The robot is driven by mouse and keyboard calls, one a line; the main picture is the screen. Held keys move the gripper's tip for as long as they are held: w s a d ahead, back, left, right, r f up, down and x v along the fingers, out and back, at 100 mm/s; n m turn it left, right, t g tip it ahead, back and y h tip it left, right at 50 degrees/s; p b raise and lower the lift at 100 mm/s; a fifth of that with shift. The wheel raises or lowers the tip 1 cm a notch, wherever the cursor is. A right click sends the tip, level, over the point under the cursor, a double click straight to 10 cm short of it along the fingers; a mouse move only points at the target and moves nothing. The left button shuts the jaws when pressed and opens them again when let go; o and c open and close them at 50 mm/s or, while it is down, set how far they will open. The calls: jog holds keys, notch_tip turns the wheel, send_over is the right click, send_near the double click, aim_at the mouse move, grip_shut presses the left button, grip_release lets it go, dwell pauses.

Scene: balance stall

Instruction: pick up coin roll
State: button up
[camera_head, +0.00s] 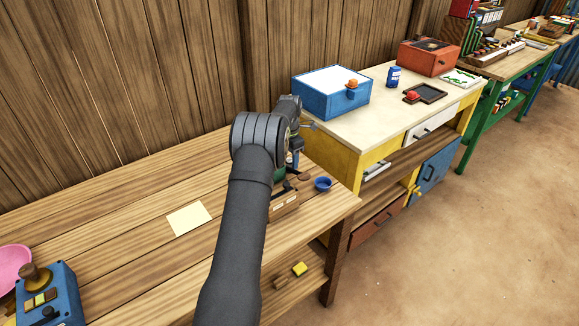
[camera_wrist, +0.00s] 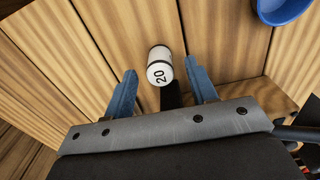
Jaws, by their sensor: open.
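The coin roll is a short white cylinder (camera_wrist: 160,66) marked "20", with dark bands, on the wooden table. In the wrist view it is between the tips of my gripper (camera_wrist: 161,80). The two blue fingers are open, one on each side of the roll, with a visible gap to both. How far the tips are above the table is hard to tell. In the head view I cannot make out the roll; my arm covers much of that area of the table.
A blue bowl (camera_wrist: 283,10) stands right of the roll; it also shows in the head view (camera_head: 323,184). A paper note (camera_head: 189,218) lies on the bare tabletop to the left. A blue control box (camera_head: 50,300) and pink dish (camera_head: 13,266) are at lower left.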

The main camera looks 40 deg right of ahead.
jog(key=shift+f, duration=0.65)
grip_shut()
jog(key=shift+r, duration=0.1)
